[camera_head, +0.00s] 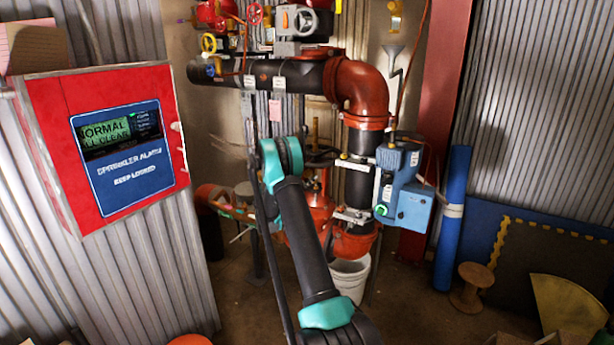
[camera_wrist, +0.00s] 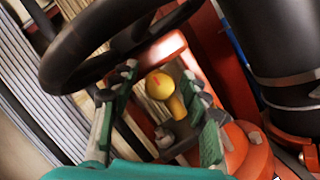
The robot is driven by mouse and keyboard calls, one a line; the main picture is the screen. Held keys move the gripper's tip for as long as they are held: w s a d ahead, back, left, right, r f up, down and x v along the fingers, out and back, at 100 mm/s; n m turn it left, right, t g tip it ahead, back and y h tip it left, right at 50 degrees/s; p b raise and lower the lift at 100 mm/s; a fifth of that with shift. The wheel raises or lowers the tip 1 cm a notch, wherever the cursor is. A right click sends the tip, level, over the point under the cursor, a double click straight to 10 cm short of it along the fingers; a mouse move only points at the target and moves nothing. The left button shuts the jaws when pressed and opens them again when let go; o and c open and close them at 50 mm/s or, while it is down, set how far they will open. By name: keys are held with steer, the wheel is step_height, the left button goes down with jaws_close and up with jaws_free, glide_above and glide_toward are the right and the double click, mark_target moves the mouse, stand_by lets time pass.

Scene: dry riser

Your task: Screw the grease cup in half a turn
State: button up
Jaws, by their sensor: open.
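A yellow, round-headed piece with a short stem, which looks like the grease cup (camera_wrist: 160,86), shows in the wrist view against an orange-red body. My gripper (camera_wrist: 160,78) is open, with one green-padded finger on each side of the cup in the picture. I see gaps between the cup and both fingers; how far the tips are from it in depth I cannot tell. In the head view my arm covers part of the valve area, and I cannot make out the gripper or the cup there.
A large black handwheel (camera_wrist: 95,50) crosses the upper left of the wrist view, close to the left finger. A black pipe (camera_wrist: 285,45) stands at right. In the head view, a blue box (camera_head: 400,185) sits on the riser, with a white bucket (camera_head: 350,278) below.

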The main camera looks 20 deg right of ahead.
steer(key=shift+c, duration=0.2)
jaws_close()
steer(key=shift+m, duration=0.5)
